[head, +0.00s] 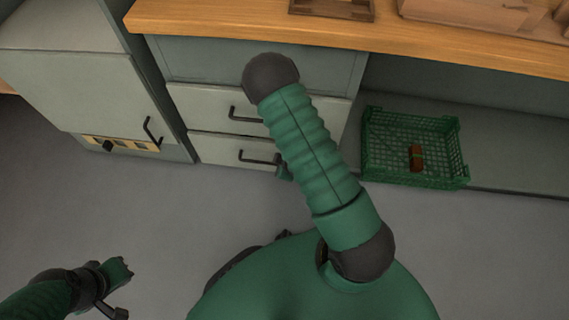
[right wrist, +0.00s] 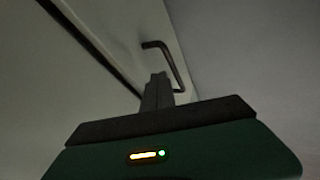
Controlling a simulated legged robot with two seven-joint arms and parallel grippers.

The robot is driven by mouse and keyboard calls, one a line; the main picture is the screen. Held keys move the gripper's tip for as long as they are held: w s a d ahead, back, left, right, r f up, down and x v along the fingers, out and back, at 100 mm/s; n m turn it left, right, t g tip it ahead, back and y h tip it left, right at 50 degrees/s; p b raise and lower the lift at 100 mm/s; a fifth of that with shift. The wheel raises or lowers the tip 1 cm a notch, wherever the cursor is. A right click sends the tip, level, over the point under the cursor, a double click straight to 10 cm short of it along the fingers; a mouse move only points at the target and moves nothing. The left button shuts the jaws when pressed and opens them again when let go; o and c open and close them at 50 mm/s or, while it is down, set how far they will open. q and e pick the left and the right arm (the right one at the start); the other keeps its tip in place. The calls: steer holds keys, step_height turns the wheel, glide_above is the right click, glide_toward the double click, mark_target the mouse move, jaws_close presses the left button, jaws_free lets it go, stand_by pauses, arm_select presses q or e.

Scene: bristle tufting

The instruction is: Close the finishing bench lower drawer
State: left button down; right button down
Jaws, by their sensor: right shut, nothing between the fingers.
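The finishing bench lower drawer (head: 218,149) has a pale front and a dark bar handle (head: 258,160), below a similar upper drawer (head: 205,104). Whether its front stands proud of the bench is hard to tell. My right arm crosses in front and hides part of both fronts. My right gripper (head: 284,172) shows only in part, just right of the lower handle. In the right wrist view its fingers (right wrist: 157,90) are shut and empty, close to a dark handle (right wrist: 170,62) on a pale front; contact is unclear. My left gripper (head: 122,272) is at lower left, away from the drawers.
A green mesh crate (head: 380,170) holding a small brown object (head: 416,157) sits right of the drawers. A cabinet (head: 70,85) with a handle stands to the left. The wooden bench top (head: 230,20) overhangs above. The grey floor in front is mostly clear.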

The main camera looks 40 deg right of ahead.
steer(key=w+d, duration=0.1)
steer(key=d, duration=0.1)
steer(key=w+d+f+b, duration=0.1)
steer(key=w, duration=0.1)
steer(key=shift+d, duration=0.35)
steer(key=shift+r, duration=0.15)
steer(key=shift+a, duration=0.15)
